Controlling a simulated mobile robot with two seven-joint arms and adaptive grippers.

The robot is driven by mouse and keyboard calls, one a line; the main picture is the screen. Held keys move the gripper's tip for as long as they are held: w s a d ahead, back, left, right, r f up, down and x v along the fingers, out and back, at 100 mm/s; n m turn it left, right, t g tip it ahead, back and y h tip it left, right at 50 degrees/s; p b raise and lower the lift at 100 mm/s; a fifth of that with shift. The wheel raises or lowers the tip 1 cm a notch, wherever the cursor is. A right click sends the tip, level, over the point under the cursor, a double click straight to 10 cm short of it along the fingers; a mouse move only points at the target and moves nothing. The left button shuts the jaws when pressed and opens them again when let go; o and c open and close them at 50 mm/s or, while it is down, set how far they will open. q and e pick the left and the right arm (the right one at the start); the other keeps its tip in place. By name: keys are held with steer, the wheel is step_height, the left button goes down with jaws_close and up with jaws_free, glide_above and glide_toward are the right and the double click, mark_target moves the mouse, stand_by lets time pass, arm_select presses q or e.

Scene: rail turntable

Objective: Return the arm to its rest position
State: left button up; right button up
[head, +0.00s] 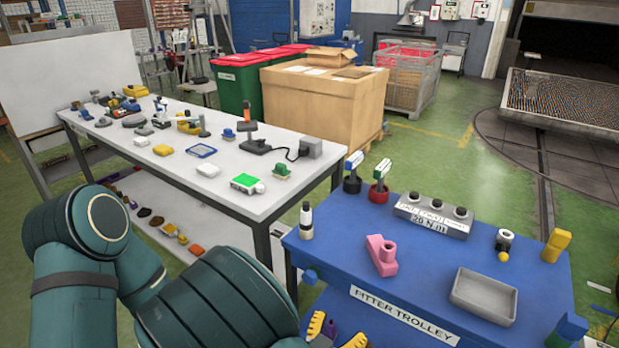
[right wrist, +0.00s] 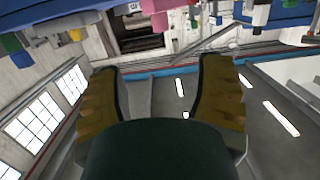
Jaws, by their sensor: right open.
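My right gripper (head: 336,331) shows at the bottom edge of the head view, beside the front left of the blue fitter trolley (head: 330,262). Only its yellow fingertips show there, and they are apart. In the right wrist view my right gripper (right wrist: 160,75) has both yellow-brown fingers spread wide, with nothing between them. That view looks upside down, with the trolley's blue edge (right wrist: 285,12) along the top and grey floor or ceiling beyond. Large teal links of my own arm fill the lower left of the head view. My left gripper does not show.
On the trolley stand a pink part (head: 382,262), a grey tray (head: 483,298), a grey button block (head: 433,214) and a white-and-black bottle (head: 306,222). A white workbench (head: 220,188) with many small parts lies to the left. Green floor is open behind the trolley.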

steer(key=d+f+n+g+y, duration=0.25)
steer(key=f+g+y, duration=0.3)
steer(key=f, duration=0.75)
steer(key=s+d+f+n+g+y, duration=0.1)
steer(key=s+f+n+g+y, duration=0.1)
steer(key=s+g+y, duration=0.5)
steer(key=shift+s+d+f, duration=0.3)
steer(key=shift+d+f, duration=0.1)
steer(key=shift+f, duration=0.3)
